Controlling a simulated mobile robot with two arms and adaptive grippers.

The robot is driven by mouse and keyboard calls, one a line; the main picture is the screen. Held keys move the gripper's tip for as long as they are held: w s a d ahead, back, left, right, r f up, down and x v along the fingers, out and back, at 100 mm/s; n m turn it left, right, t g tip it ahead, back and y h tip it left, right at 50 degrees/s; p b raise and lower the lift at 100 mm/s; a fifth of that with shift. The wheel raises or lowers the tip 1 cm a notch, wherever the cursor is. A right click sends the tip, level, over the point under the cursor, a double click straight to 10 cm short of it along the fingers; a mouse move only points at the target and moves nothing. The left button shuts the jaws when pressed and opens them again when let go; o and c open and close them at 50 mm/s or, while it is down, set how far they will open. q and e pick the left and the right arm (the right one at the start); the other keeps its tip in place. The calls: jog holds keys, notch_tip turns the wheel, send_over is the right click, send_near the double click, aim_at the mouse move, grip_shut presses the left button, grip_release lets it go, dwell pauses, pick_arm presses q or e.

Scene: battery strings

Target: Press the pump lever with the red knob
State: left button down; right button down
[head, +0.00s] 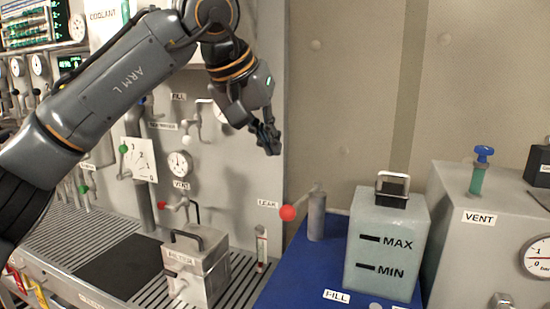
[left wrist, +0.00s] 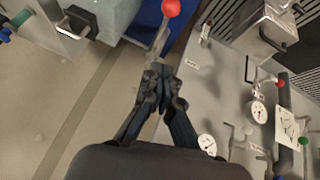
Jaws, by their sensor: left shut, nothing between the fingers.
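The pump lever's red knob (head: 287,213) sits at the left end of a thin rod, which runs up to the grey pump post (head: 317,216) on the blue surface. The red knob also shows at the top of the left wrist view (left wrist: 171,8). My left gripper (head: 270,146) is shut and empty, held in the air above the knob and a little to its left in the head view. In the left wrist view its fingertips (left wrist: 163,76) point toward the knob with a gap between. My right gripper is not in view.
A tank marked MAX and MIN (head: 386,250) stands right of the post on the blue surface (head: 290,285). A grey VENT box (head: 455,245) is farther right. A handled metal box (head: 200,268) stands on the grating at left. A valve panel (head: 245,180) rises behind my arm.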

aim_at(287, 213)
pick_arm(q)
jog(key=w+d+f+p, duration=0.1)
jog(key=w+d+f, duration=0.2)
jog(key=f, duration=0.8)
